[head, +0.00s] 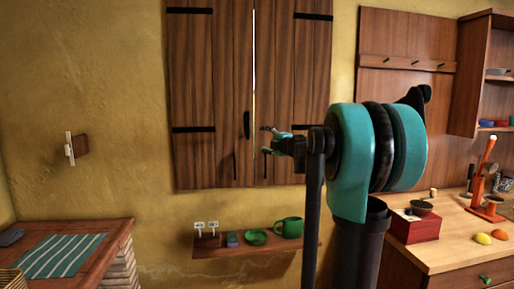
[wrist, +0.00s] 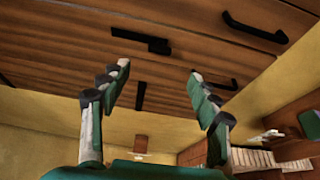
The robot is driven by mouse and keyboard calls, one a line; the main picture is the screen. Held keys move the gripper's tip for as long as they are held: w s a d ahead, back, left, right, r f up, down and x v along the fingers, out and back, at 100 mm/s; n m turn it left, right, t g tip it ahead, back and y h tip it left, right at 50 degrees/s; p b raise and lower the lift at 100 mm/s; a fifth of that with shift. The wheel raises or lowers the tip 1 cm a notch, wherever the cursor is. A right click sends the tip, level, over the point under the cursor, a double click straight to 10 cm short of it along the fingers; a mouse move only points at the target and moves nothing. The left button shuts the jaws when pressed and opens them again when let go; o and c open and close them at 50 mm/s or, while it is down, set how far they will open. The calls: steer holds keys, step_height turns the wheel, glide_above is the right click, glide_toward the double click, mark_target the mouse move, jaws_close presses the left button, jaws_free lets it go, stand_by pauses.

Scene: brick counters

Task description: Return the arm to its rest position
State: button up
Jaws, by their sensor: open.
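My gripper (head: 270,141) is in front of the wooden shutters in the head view, small and teal, at the end of my raised arm. In the wrist view my gripper (wrist: 160,70) shows two teal and grey fingers spread wide apart with nothing between them. The brown wooden shutters (head: 215,90) with black hinges and handles are on the yellow wall behind my gripper. The shutters (wrist: 190,60) also fill the upper part of the wrist view. I cannot tell the exact gap between the fingers and the shutters.
A small wall shelf (head: 225,246) holds a green mug (head: 289,228) and a green bowl (head: 257,237) below. A brick counter (head: 115,232) with a striped cloth (head: 62,256) stands left. A wooden counter (head: 450,250) at right holds a red box (head: 415,227) and fruit.

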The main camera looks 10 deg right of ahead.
steer(key=s+d+f+m+g+h, duration=0.1)
steer(key=s+d+f+m+h, duration=0.45)
steer(key=s+f+m, duration=0.3)
steer(key=s+d+f+m+g+h, duration=0.2)
steer(key=s+d+f+m+h, duration=0.35)
steer(key=s+f+m, duration=0.35)
steer(key=s+a+f+m+g+y, duration=0.2)
steer(key=s+a+f+g, duration=0.2)
steer(key=s+f, duration=0.9)
steer(key=s+a+f+m+g+y, duration=0.2)
steer(key=s+a+f+g, duration=0.3)
steer(key=s+f, duration=0.8)
steer(key=a+m, duration=0.1)
steer(key=a, duration=0.2)
steer(key=shift+f, duration=0.3)
